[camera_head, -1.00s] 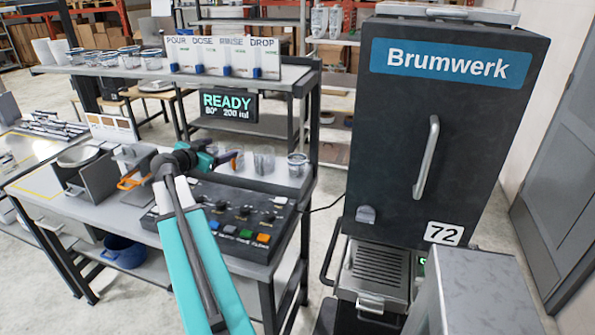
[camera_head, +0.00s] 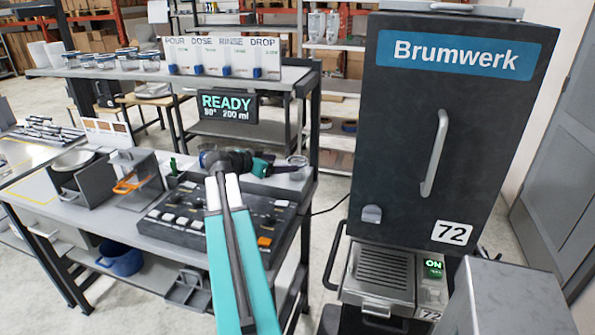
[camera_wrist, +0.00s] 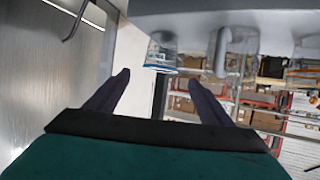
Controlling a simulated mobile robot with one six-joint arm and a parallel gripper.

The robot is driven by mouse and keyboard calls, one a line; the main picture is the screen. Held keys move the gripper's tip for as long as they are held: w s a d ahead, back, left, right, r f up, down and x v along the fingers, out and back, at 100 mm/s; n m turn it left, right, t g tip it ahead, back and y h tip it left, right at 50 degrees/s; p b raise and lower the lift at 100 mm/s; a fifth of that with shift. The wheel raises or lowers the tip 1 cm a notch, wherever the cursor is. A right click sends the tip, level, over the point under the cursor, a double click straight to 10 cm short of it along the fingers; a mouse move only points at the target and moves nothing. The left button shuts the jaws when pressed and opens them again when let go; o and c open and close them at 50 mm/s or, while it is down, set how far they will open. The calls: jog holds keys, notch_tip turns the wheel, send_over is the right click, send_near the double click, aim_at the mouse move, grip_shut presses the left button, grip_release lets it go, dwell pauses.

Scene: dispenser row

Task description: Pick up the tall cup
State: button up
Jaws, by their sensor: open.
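My gripper (camera_head: 292,168) is at the back right of the counter, by the row of clear cups. In the wrist view its two dark fingers (camera_wrist: 158,82) are apart with nothing held between them. The wrist picture looks upside down. In it a clear cup with a blue rim (camera_wrist: 161,56) shows just beyond the gap between the fingers, and a clear, taller-looking cup (camera_wrist: 240,62) stands right of it, beyond the right finger. In the head view one clear cup (camera_head: 298,160) shows by the gripper; my arm hides the others. I cannot tell surely which is the tall cup.
A control panel (camera_head: 215,212) lies under my arm. The upper shelf (camera_head: 125,72) holds small cups and white dispensers (camera_head: 222,62). A READY display (camera_head: 227,106) hangs below it. The dark Brumwerk machine (camera_head: 445,130) stands at the right.

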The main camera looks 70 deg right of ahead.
aim_at(303, 162)
jog(key=shift+d, duration=0.1)
jog(key=p+x, duration=0.2)
jog(key=x, duration=0.5)
jog(key=shift+d+f+p, duration=0.1)
jog(key=shift+d+p, duration=0.2)
jog(key=shift+d, duration=0.05)
jog(key=shift+s+d+f, duration=0.15)
jog(key=shift+d+f, duration=0.05)
jog(key=shift+r+p+x, duration=0.1)
jog(key=shift+p+x, duration=0.55)
jog(key=shift+x, duration=0.1)
jog(key=shift+r+p+x, duration=0.15)
jog(key=shift+p+x, duration=0.45)
jog(key=shift+x, duration=0.15)
jog(key=shift+p+x, duration=0.4)
jog(key=shift+x, duration=0.8)
jog(key=shift+f, duration=0.15)
jog(key=shift+a, duration=0.1)
jog(key=c, duration=1.1)
